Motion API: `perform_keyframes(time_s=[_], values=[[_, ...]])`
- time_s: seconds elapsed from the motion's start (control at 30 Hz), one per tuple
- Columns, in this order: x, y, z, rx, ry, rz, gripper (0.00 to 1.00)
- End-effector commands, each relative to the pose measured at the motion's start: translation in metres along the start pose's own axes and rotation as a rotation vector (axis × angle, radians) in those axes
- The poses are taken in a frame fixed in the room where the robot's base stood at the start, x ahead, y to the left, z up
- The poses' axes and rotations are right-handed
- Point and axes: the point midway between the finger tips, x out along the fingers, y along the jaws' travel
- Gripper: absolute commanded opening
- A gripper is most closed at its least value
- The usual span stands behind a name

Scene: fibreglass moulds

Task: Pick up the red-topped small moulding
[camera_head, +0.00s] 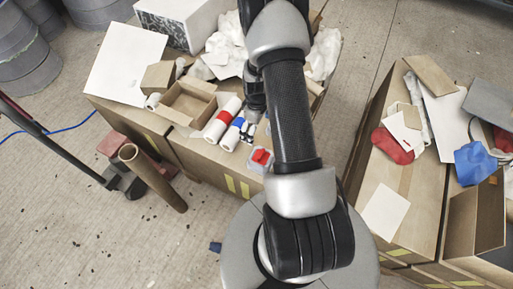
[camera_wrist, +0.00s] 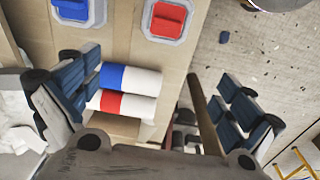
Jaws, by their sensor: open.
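The red-topped small moulding (camera_wrist: 168,20) is a pale grey block with a red raised top, lying on the cardboard surface at the top of the wrist view. In the head view the red-topped moulding (camera_head: 260,158) sits near the front edge of the left box, just left of my forearm. A similar blue-topped moulding (camera_wrist: 72,10) lies to its left in the wrist view. My gripper (camera_wrist: 160,88) is open and empty, its fingers wide apart, with the red-topped moulding beyond the fingertips. In the head view my gripper (camera_head: 250,130) is partly hidden behind my arm.
Two white rolls, one with a red band (camera_head: 222,119) and one with a blue band (camera_head: 232,134), lie beside my gripper. An open cardboard tray (camera_head: 187,103) stands behind them. A brown tube (camera_head: 153,178) stands on the floor at left. More cluttered boxes stand at right.

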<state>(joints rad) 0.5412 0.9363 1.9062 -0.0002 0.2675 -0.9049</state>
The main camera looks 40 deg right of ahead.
Motion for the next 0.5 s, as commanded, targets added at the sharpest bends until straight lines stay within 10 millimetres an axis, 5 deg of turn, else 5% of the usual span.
perform_keyframes(time_s=[0.13, 0.5], values=[[0.038, 0.0, 0.019, -0.021, -0.017, -0.022, 1.0], [0.108, -0.003, 0.025, -0.03, -0.021, -0.027, 1.0]])
